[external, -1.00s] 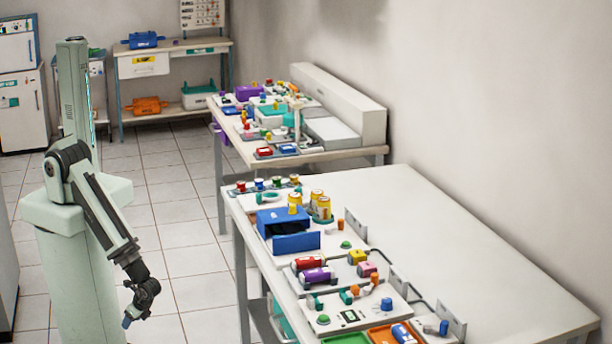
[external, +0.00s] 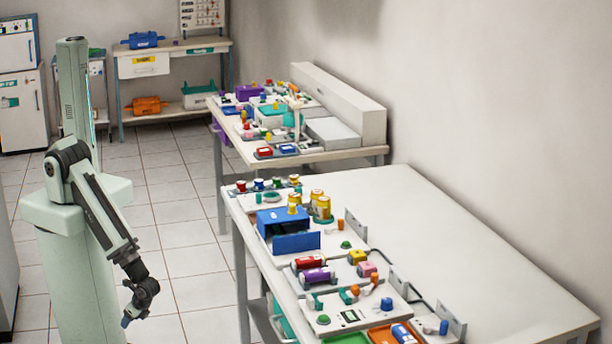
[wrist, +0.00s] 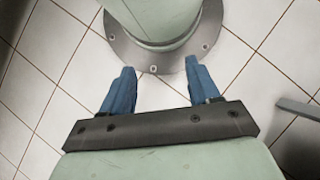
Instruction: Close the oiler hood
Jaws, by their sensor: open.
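A blue box (external: 282,220) stands near the far end of the near table; its front shows a dark opening. A blue flap (external: 296,242) sits at its front, standing apart from the opening, so it looks open. I take this as the oiler with its hood, but no label is readable. My gripper (external: 126,321) hangs low beside my column, left of the near table and well away from the box. In the wrist view its two blue fingers (wrist: 160,68) are apart with nothing between them, above the floor and my base.
The near table (external: 450,240) carries yellow cans (external: 323,207), a red cylinder (external: 307,263), a purple cylinder (external: 317,276) and an orange tray (external: 392,333). Its right half is bare. A second cluttered table (external: 330,157) stands behind. Tiled floor (external: 190,236) between my arm and the tables is clear.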

